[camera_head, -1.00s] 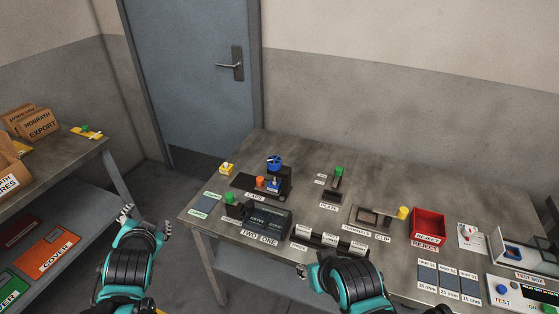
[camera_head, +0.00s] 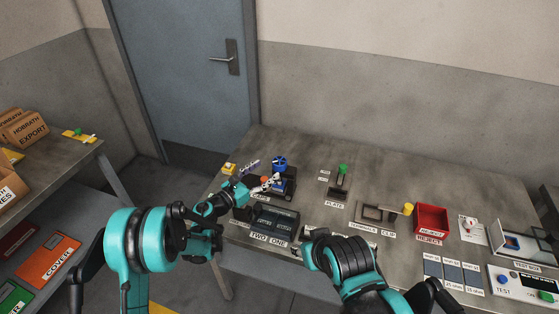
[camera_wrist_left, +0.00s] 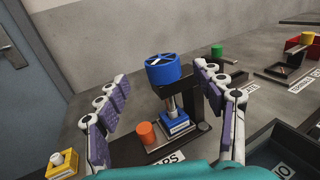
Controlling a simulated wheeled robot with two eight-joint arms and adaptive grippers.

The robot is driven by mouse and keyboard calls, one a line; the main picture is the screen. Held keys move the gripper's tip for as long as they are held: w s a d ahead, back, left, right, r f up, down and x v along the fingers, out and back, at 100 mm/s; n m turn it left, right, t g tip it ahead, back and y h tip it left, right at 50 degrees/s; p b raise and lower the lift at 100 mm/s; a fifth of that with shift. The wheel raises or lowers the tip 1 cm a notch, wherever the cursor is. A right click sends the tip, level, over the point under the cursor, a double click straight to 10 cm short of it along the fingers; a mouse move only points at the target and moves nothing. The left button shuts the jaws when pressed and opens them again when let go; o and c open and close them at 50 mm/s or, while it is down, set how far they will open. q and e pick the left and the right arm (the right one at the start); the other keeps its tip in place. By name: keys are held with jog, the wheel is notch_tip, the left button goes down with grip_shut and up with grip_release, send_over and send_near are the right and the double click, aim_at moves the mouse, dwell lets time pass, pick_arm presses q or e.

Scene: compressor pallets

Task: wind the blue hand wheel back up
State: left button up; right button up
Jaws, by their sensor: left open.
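The blue hand wheel (camera_head: 279,161) tops a small dark press at the back left of the table. In the left wrist view the wheel (camera_wrist_left: 163,69) is a thick blue ring with dark spokes, on a silver post above a blue block (camera_wrist_left: 176,124). My left gripper (camera_head: 262,174) is open and empty, just in front of and left of the wheel. In the left wrist view its fingers (camera_wrist_left: 158,92) stand apart on both sides of the wheel, not visibly touching it. My right arm shows at the bottom middle; its gripper fingers are not clearly seen.
An orange knob (camera_wrist_left: 147,132) sits left of the press post. A yellow block (camera_head: 229,169) lies at the table's left edge. A dark bin (camera_head: 272,237) stands in front of the press, a green-topped fixture (camera_head: 342,169) to its right. A red reject bin (camera_head: 431,219) stands farther right.

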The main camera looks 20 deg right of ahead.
aim_at(274, 166)
pick_arm(q)
jog(key=b+x, duration=0.1)
jog(key=x, duration=0.6)
jog(key=shift+w+d+f+b, duration=0.1)
jog(key=shift+d+b, duration=0.25)
jog(key=c, duration=1.2)
